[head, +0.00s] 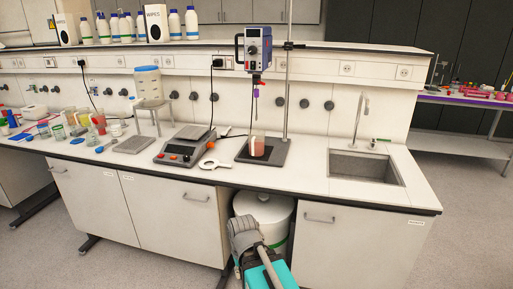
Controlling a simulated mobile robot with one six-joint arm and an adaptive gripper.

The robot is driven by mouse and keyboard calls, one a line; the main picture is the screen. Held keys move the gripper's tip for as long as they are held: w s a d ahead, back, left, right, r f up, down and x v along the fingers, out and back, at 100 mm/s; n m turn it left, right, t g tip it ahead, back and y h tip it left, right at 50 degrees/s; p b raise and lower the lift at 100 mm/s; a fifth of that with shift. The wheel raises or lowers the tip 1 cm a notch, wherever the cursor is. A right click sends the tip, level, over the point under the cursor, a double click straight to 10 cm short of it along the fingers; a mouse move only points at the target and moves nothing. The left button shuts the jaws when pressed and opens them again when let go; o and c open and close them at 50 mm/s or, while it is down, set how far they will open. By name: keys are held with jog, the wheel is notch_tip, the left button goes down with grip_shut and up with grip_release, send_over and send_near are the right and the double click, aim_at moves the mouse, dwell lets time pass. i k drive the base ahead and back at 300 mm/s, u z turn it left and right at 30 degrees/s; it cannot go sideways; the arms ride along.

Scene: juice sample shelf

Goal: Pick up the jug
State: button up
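A small clear vessel with pink contents (258,147) stands upright on the dark base plate (280,158) of a stand, below a blue overhead stirrer (256,48). It may be the jug, but it is too small to make out a handle or spout. Several other beakers and cups (100,122) are crowded at the left of the bench, some with coloured contents. I cannot tell whether one of them is the jug. My arm shows at the bottom centre, in front of the bench and below its top. My gripper's fingers are not visible.
A hotplate (184,147) and a white paddle-shaped item (214,163) lie left of the stand. A sink (366,168) with a tap is at right. A white drum (264,208) stands under the bench. The bench front between stand and sink is clear.

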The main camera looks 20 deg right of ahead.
aim_at(255, 136)
jog(key=u, duration=0.05)
jog(key=i, duration=1)
jog(key=z, duration=0.05)
